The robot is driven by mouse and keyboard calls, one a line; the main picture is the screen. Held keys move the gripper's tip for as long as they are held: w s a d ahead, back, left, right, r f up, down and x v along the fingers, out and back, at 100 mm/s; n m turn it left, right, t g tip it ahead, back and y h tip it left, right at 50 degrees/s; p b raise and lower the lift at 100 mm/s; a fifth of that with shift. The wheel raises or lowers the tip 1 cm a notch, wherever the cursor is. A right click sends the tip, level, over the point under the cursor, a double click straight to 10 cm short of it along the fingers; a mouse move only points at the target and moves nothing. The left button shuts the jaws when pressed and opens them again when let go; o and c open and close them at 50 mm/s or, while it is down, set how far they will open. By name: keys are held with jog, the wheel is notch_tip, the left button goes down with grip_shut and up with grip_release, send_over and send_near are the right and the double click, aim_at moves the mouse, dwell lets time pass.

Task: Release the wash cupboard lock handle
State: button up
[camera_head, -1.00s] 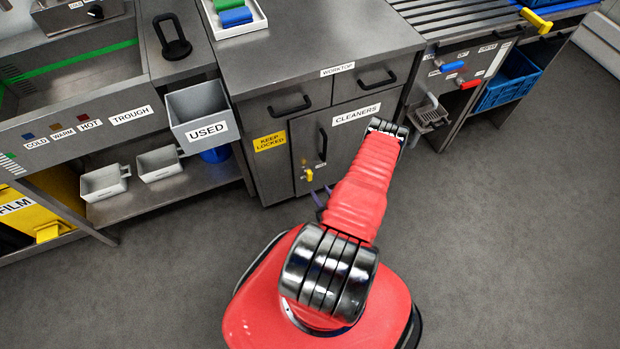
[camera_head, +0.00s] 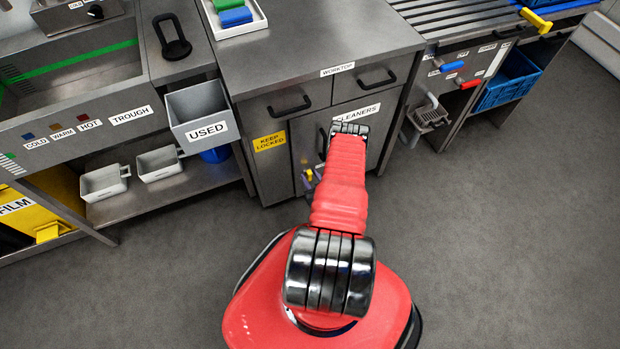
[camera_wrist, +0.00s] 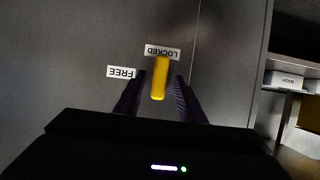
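The yellow lock handle (camera_head: 309,174) is on the lower front of the grey wash cupboard door marked CLEANERS. In the wrist view the handle (camera_wrist: 160,78) has one end at the LOCKED label (camera_wrist: 162,53), which reads upside down. The FREE label (camera_wrist: 121,72) is to its left. My gripper (camera_wrist: 158,92) is open, with one dark finger on each side of the handle and a visible gap on both sides. In the head view my red arm covers part of the door, and the gripper is mostly hidden.
A yellow KEEP LOCKED sign (camera_head: 270,142) is left of the door. A grey USED bin (camera_head: 200,112) hangs further left. A blue crate (camera_head: 508,82) is on a shelf at right. The floor in front is clear.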

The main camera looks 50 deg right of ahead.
grip_shut()
dwell(0.5)
jog(key=shift+w+a, duration=0.1)
jog(key=shift+a, duration=0.1)
